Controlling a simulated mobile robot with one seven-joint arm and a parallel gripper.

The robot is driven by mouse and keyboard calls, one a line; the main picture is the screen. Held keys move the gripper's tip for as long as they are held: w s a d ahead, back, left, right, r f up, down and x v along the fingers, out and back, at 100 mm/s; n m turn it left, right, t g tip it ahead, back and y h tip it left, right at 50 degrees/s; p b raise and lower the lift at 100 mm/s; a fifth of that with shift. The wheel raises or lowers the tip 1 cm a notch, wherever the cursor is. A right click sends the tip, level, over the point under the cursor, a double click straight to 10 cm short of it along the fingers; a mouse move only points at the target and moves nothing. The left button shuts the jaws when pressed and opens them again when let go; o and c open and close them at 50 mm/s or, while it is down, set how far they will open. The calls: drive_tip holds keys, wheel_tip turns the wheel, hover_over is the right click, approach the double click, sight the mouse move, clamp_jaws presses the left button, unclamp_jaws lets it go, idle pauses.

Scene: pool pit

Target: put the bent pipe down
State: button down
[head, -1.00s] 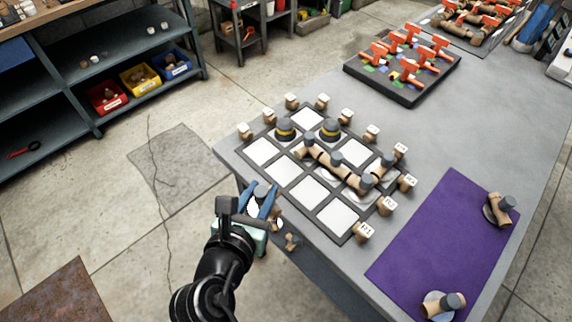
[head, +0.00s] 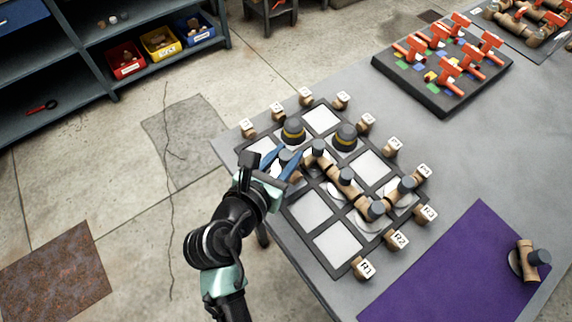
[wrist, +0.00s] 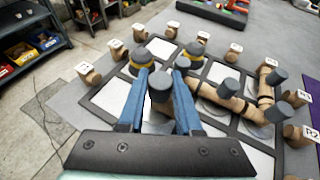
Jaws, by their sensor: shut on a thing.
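My gripper (head: 284,166) has its blue fingers closed on a bent pipe, over the left side of the black-framed grid board (head: 322,258). In the wrist view the bent pipe's dark grey cap (wrist: 161,86) shows between the fingers; most of its body is hidden by them and the gripper bar. I cannot tell whether it touches the board. A joined run of tan pipes with grey caps (head: 345,178) lies across the cells to its right. Two dark knobs with yellow bands (head: 293,130) (head: 345,136) stand just beyond it.
Tan label blocks, such as R1 (head: 364,268), line the board's edges. Several cells are bare white. A purple mat (head: 440,275) with another pipe piece (head: 526,262) lies at the right. A dark tray of orange-red pieces (head: 445,100) stands behind.

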drive_tip(key=shift+f+b, duration=0.4)
drive_tip(key=shift+f, duration=1.3)
drive_tip(key=shift+f, duration=0.1)
drive_tip(key=c, duration=0.6)
unclamp_jaws()
drive_tip(key=shift+f, duration=0.1)
